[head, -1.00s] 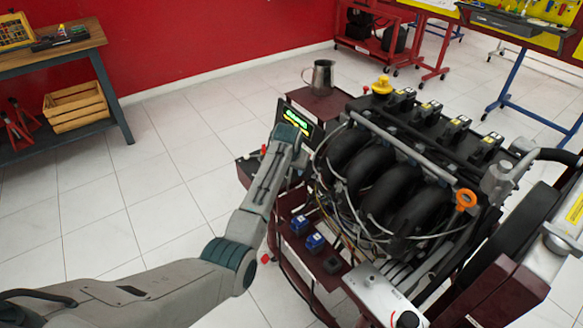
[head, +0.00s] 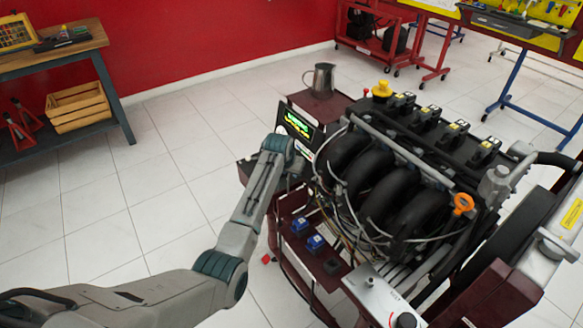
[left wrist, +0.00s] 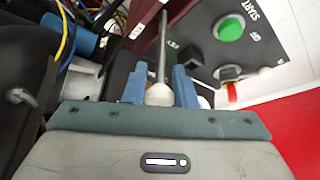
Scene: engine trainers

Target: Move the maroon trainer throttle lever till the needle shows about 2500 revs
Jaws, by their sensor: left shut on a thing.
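The maroon trainer (head: 500,298) carries a black engine and stands right of centre in the head view. My left arm reaches its control panel, and the wrist hides the lever there. In the left wrist view my left gripper (left wrist: 160,84) has its blue fingers on both sides of the throttle lever's pale knob, shut on it. The lever's grey rod (left wrist: 163,45) runs up from the knob. A lit green display (head: 298,122) shows on the panel in the head view, too small to read a needle or revs. My right gripper is out of view.
In the left wrist view a green start button (left wrist: 231,28) and a red-tipped switch (left wrist: 232,91) sit right of the lever. Wires and a blue part lie to the left. A metal jug (head: 321,78) stands on the trainer.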

